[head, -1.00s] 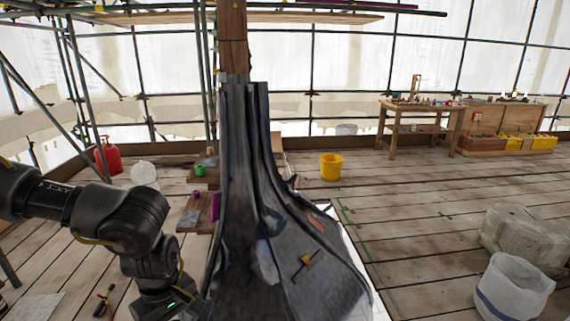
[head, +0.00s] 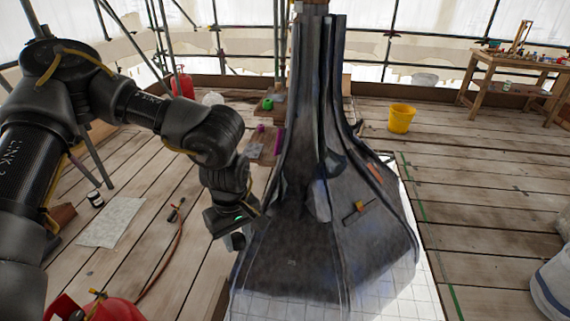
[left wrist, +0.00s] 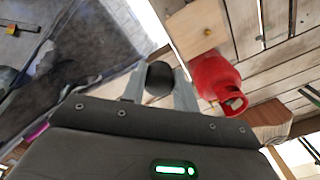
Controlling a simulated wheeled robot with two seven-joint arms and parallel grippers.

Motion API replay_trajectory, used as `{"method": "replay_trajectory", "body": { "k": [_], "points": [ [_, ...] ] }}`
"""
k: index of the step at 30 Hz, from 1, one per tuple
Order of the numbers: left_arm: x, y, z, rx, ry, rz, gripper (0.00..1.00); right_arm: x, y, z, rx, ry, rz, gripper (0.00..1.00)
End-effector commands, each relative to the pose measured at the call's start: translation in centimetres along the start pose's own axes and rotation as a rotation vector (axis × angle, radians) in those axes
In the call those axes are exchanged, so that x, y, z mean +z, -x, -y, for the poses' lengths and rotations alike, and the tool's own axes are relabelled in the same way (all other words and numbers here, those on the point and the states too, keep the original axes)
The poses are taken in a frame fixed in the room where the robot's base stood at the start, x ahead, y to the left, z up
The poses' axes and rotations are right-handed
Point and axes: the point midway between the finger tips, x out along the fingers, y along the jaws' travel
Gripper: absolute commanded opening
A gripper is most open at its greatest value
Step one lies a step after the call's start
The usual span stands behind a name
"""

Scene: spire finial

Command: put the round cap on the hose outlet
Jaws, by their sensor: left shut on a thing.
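My left gripper (head: 236,241) hangs beside the left edge of the dark flared spire piece in the head view. In the left wrist view its fingers (left wrist: 160,85) are shut on a dark ball-like thing, which looks like the round cap (left wrist: 160,78). In the head view the cap is hidden or too small to make out. A red cylinder (head: 95,308) with a yellow-topped fitting stands at the bottom left. A thin reddish hose (head: 166,262) runs from near it across the boards to a dark end piece (head: 175,210). I cannot tell which end is the outlet. My right gripper is out of view.
The dark spire piece (head: 300,250) stands on a white gridded sheet (head: 410,295), close to my left gripper. A red cylinder (left wrist: 212,80) shows right of the fingers in the left wrist view. A yellow bucket (head: 401,118) stands behind. The right-hand boards are mostly clear.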

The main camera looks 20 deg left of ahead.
Motion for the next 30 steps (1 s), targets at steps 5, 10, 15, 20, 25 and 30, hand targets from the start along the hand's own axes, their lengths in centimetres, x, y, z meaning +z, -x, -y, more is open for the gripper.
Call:
{"method": "replay_trajectory", "body": {
  "k": [5,10,15,20,25,30],
  "points": [
    [-0.1,0.0,0.0,0.000,-0.068,-0.005,0.09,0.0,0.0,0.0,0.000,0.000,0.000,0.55],
    [0.2,0.2,0.8,-0.007,-0.325,-0.027,0.09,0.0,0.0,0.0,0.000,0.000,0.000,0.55],
    [1.4,0.3,2.3,-0.014,-0.640,-0.035,0.09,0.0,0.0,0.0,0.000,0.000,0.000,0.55],
    [2.7,0.1,3.8,-0.009,-0.868,-0.027,0.09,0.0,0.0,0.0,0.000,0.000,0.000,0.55],
    [3.6,-0.3,4.5,0.002,-0.905,-0.003,0.09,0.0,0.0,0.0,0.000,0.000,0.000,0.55],
    [3.6,-0.4,4.6,0.000,-0.902,0.000,0.09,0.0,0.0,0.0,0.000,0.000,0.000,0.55]
  ]
}}
